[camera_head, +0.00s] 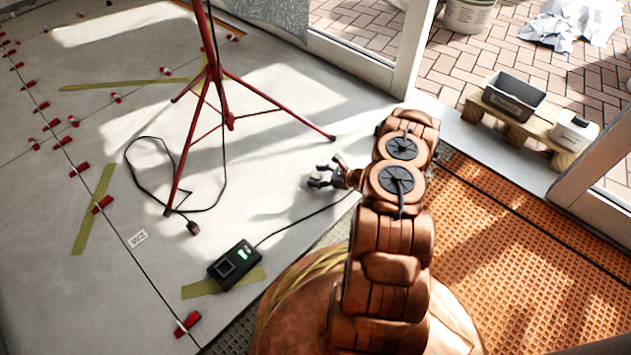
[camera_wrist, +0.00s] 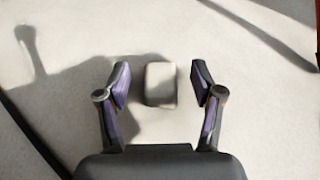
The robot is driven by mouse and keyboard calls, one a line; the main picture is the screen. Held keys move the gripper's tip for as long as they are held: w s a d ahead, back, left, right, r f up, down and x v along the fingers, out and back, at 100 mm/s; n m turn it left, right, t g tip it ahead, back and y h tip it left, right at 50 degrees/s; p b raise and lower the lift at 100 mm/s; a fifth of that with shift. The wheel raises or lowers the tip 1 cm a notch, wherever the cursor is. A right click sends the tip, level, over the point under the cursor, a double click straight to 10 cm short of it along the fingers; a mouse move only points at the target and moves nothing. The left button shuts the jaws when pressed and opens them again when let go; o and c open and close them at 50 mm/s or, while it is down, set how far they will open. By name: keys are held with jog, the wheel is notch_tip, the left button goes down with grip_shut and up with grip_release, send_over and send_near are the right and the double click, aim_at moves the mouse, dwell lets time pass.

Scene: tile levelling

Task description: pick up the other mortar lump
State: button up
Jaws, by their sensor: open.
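A mortar lump (camera_wrist: 160,84), small, grey and roughly box-shaped with rounded edges, lies on the pale floor in the wrist view. My gripper (camera_wrist: 160,82) is open, with its two dark, purple-padded fingers on either side of the lump in that picture. There is a visible gap between the lump and each finger. I cannot tell how high the fingertips are above it. In the head view my gripper (camera_head: 318,176) is low over the grey tiles, left of my arm, and the lump cannot be made out there.
A red tripod (camera_head: 215,75) stands left of my gripper. Red levelling clips (camera_head: 102,204) line the tile joints. A grey tub (camera_head: 514,95) sits on a wooden pallet (camera_head: 515,130) at right.

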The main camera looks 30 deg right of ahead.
jog(key=shift+w+a, duration=0.15)
jog(key=shift+w, duration=0.05)
jog(key=shift+c, duration=0.3)
grip_shut()
